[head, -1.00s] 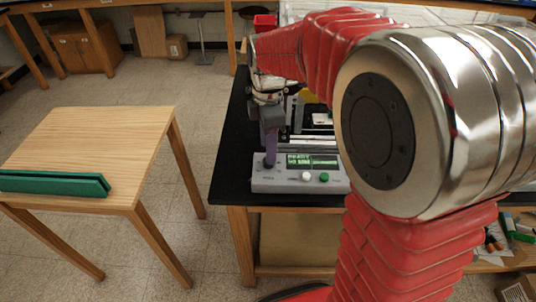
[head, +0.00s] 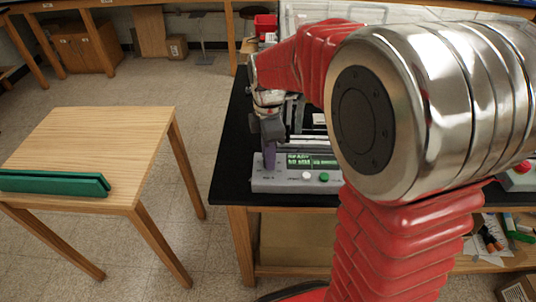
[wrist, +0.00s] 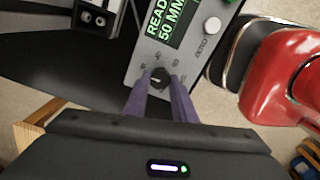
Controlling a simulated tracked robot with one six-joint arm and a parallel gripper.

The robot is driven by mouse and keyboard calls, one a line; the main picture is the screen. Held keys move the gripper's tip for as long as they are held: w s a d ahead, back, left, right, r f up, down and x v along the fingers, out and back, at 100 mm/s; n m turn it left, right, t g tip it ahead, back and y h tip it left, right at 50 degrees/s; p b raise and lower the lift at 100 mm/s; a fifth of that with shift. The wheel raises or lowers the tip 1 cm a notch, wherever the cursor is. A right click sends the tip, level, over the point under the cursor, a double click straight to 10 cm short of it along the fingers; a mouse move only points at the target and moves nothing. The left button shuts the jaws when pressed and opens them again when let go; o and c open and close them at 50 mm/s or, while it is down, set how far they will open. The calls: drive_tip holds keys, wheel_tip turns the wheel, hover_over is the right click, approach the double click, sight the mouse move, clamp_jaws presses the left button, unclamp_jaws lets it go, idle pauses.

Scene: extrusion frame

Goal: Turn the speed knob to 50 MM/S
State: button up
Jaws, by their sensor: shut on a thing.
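The grey control box (head: 283,185) sits at the front edge of the black-topped bench. Its green display (wrist: 170,22) reads "READY" and "50 MM" in the wrist view, with the rest cut off. The black speed knob (wrist: 158,80) is on the box's face, with small scale marks around it. My gripper (wrist: 158,88) has its two purple fingers shut on the knob, one on each side. In the head view my gripper (head: 269,165) comes down onto the box's left end, and its fingers hide the knob.
A white button (head: 306,176) and a green button (head: 323,177) lie right of the knob. The black bench top (head: 230,150) has aluminium rails behind the box. A wooden table (head: 100,140) with a green bar (head: 55,183) stands at left, with floor between.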

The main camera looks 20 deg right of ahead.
drive_tip(key=c, duration=0.4)
drive_tip(key=shift+m, duration=0.4)
drive_tip(key=m, duration=1)
drive_tip(key=shift+m, duration=0.3)
drive_tip(key=m, duration=1.2)
drive_tip(key=shift+m, duration=0.3)
drive_tip(key=o, duration=1.1)
drive_tip(key=shift+c, duration=0.2)
